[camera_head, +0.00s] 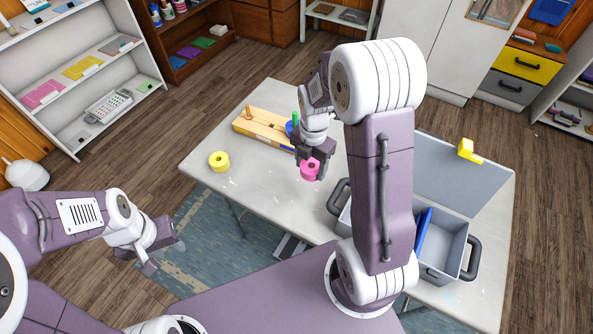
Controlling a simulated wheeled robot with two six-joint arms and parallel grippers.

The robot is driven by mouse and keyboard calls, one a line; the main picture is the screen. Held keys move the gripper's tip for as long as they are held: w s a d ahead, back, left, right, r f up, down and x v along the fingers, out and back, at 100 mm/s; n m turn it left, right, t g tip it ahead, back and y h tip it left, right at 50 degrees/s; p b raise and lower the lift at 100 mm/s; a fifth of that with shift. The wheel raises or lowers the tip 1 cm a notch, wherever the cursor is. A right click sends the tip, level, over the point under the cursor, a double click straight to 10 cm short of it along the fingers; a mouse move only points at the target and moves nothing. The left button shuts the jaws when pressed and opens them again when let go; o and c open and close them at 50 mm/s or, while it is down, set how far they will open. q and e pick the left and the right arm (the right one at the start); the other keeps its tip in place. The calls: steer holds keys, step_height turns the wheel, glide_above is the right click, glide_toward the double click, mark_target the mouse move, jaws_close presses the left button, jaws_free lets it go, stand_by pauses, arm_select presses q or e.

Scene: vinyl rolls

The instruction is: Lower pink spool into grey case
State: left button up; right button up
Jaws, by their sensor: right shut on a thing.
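The pink spool (309,171) is held in my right gripper (313,160), above the table left of the grey case. The grey case (453,250) stands open on the right part of the table, with its lid (455,180) tilted back. My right arm hides the middle of the case. A blue piece (422,236) stands inside it. My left gripper (163,258) is open and empty, off the table's left front side, over the blue rug.
A wooden peg board (262,127) with pegs and a blue spool lies at the back of the table (225,190). A yellow spool (219,161) sits at the left. A yellow object (468,151) is at the lid's far edge.

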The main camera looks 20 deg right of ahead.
steer(key=s+d+r+p, duration=0.4)
steer(key=s+r+p, duration=0.1)
steer(key=s+r, duration=0.1)
steer(key=s+d+f, duration=0.2)
steer(key=s+d, duration=0.4)
steer(key=s, duration=0.2)
steer(key=shift+s+d+f+b, duration=0.3)
steer(key=shift+s+d+b, duration=0.05)
steer(key=shift+b, duration=0.1)
